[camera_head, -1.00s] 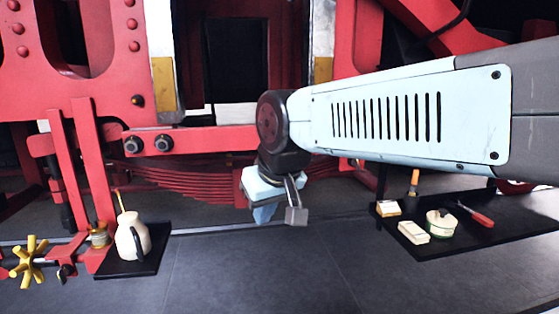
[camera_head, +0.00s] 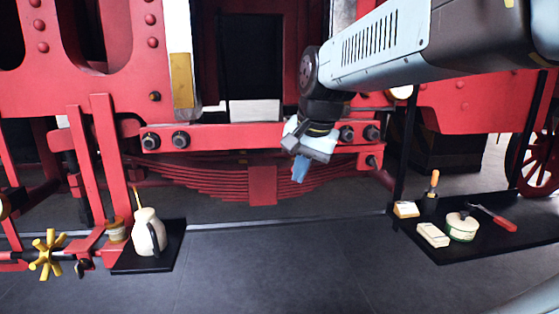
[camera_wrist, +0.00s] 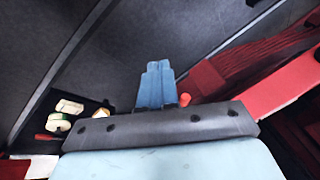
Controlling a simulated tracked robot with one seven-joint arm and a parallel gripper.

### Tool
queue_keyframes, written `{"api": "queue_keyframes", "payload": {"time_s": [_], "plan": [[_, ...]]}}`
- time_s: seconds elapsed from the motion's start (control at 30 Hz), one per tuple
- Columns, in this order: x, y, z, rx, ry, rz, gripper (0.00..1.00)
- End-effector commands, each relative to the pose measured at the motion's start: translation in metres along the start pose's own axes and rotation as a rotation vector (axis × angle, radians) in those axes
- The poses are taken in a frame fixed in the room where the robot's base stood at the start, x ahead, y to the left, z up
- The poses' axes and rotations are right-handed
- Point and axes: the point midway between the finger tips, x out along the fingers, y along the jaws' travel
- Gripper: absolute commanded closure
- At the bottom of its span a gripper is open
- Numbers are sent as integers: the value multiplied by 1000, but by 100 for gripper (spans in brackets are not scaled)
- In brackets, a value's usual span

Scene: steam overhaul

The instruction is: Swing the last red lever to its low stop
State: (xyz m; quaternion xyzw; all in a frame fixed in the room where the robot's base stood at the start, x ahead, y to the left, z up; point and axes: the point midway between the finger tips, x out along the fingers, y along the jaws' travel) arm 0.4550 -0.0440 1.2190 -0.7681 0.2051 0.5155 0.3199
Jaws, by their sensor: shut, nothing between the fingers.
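My gripper (camera_head: 299,172) hangs from the arm in front of the red leaf spring and frame, with its blue fingers together and empty. The wrist view also shows the closed blue fingers (camera_wrist: 156,82) with nothing between them. No lever can be told for certain from the other red parts. Two red upright bars (camera_head: 108,150) stand at the left, well apart from my gripper. In the wrist view a small red rounded end (camera_wrist: 185,99) shows just right of the fingers; I cannot tell what it belongs to.
A yellow star-shaped handwheel (camera_head: 47,254) and a cream jug (camera_head: 149,232) on a black mat are at the lower left. A black tray (camera_head: 482,247) at the right holds a round tin, pale blocks and a red-handled tool. The dark floor between them is clear.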

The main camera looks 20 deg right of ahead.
Motion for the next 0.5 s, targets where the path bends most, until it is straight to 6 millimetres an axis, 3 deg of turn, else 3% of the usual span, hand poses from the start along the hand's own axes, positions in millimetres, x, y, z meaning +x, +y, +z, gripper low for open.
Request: {"api": "queue_keyframes", "payload": {"time_s": [0.23, 0.5], "plan": [[-2, -8, -82, 671, -62, 47, 100], [5, 4, -169, 1374, -107, 115, 100]]}}
